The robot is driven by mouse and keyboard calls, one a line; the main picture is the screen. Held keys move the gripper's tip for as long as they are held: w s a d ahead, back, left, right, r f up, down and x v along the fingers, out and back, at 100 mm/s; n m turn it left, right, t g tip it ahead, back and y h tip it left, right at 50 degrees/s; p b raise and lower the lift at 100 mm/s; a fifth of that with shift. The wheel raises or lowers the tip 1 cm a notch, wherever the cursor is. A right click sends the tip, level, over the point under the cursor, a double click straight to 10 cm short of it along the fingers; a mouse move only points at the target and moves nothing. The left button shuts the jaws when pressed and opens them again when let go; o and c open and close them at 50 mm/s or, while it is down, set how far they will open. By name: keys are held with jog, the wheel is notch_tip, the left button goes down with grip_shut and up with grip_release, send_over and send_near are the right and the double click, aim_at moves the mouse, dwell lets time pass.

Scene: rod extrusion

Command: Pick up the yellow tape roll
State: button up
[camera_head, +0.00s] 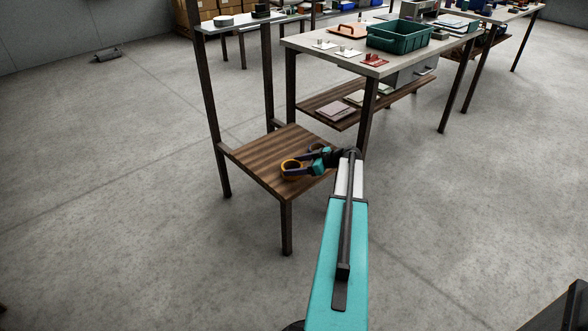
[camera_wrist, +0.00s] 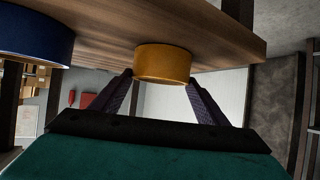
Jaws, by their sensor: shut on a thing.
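The yellow tape roll (camera_head: 290,168) sits at the wooden stool-like stand's seat, by its right part. In the wrist view the yellow tape roll (camera_wrist: 163,63) is between the two dark fingers of my gripper (camera_wrist: 159,80), against the wooden surface, which appears at the top of that picture. My gripper (camera_head: 296,167) reaches in from the right and is shut on the roll. Whether the roll touches the wood or is slightly lifted cannot be told.
A blue roll (camera_wrist: 35,35) lies beside the yellow one in the wrist view. The wooden seat (camera_head: 262,158) has a tall back post at left. Behind stands a workbench (camera_head: 350,62) with a green bin (camera_head: 399,37) and a lower shelf.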

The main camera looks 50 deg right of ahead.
jog(key=shift+r, duration=0.1)
jog(key=shift+r, duration=0.5)
jog(key=r, duration=0.1)
jog(key=r+p, duration=0.1)
jog(key=shift+s+d+r, duration=0.25)
jog(key=shift+d+r, duration=0.05)
jog(key=shift+d, duration=0.05)
jog(key=s+d+r+p, duration=0.1)
jog(key=s+d, duration=0.9)
jog(key=shift+s+d+p, duration=0.35)
jog(key=shift+s, duration=0.05)
jog(key=shift+r, duration=0.1)
